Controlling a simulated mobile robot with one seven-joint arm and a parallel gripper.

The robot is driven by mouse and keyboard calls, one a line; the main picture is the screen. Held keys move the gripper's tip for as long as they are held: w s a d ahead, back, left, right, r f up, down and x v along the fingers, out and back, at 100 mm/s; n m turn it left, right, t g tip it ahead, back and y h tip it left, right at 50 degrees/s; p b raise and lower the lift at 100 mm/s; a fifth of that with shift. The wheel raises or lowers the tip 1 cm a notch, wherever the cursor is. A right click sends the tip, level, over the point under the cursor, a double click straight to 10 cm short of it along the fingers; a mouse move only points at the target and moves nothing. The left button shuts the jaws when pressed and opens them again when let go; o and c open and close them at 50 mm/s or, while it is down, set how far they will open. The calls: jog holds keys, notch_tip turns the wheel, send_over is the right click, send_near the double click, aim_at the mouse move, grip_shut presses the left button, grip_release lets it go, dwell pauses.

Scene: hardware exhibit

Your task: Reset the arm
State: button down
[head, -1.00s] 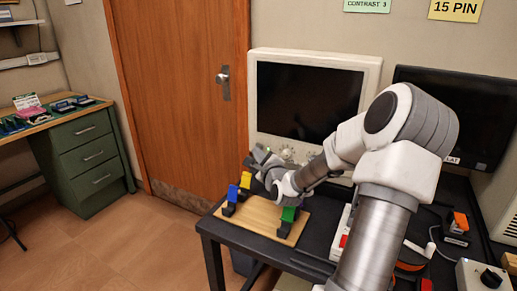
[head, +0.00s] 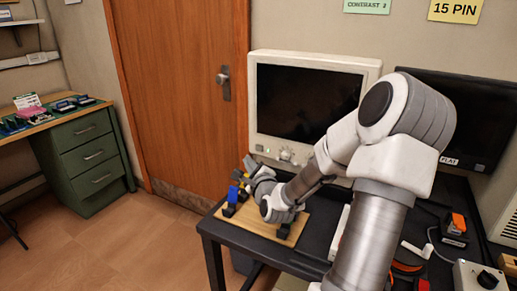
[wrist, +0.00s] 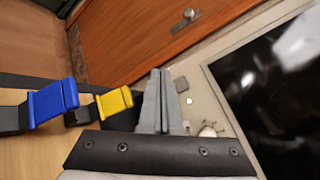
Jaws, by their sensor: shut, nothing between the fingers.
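My gripper (head: 250,166) is above the far left part of a wooden board (head: 252,221) on the black desk. In the wrist view my gripper (wrist: 160,100) has its two grey fingers together, with nothing between them. A blue rocker-like piece (wrist: 53,102) and a yellow one (wrist: 114,102) stand on black mounts to the left of the fingers. The blue piece (head: 233,193) also shows in the head view, beside my wrist. My wrist covers part of the board. Whether the fingers touch the yellow piece's mount is unclear.
A white monitor (head: 373,68) stands close behind the board, and a black monitor (head: 478,105) is farther right. Orange-topped hardware (head: 458,222) and a grey knob box (head: 482,277) lie on the desk's right. Floor (head: 110,240) is open to the left.

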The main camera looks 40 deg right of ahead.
jog(key=shift+s+a, duration=0.25)
jog(key=shift+a, duration=0.4)
